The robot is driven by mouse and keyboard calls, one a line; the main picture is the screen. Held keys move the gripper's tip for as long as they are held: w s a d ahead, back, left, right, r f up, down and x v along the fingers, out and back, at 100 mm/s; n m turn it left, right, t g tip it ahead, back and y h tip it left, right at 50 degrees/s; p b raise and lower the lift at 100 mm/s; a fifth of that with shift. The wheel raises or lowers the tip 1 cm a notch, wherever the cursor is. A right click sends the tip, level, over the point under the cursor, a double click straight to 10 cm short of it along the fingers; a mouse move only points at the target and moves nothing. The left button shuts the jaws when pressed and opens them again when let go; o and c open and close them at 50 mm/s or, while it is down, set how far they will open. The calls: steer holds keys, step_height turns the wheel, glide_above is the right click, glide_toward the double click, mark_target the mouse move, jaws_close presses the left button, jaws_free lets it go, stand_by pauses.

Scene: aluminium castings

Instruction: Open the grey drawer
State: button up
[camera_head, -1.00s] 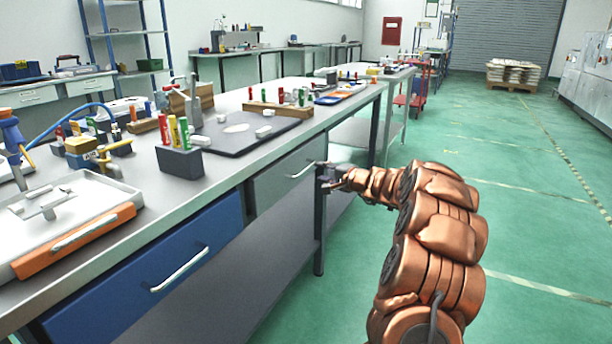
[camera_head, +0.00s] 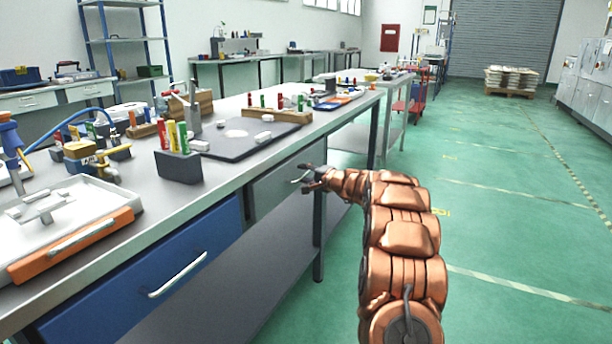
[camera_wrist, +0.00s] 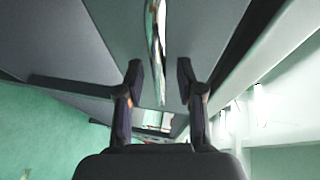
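The grey drawer (camera_head: 268,194) sits under the bench top, right of a blue drawer, and looks closed. Its silver bar handle (camera_head: 297,180) is partly hidden by my gripper (camera_head: 307,176) in the head view. In the wrist view, the handle (camera_wrist: 156,40) runs lengthwise between the two fingers of my gripper (camera_wrist: 160,80). The fingers stand apart on either side of the handle, with a gap visible. The drawer front (camera_wrist: 110,35) fills the upper part of the wrist view.
The blue drawer (camera_head: 130,285) with its own silver handle is at the left, closed. The workbench top (camera_head: 230,170) carries a dark board, marker holders and tools. A bench leg (camera_head: 319,235) stands just below my gripper. The green floor right of my arm is clear.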

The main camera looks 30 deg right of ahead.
steer(key=shift+c, duration=0.3)
jaws_close()
stand_by(0.3)
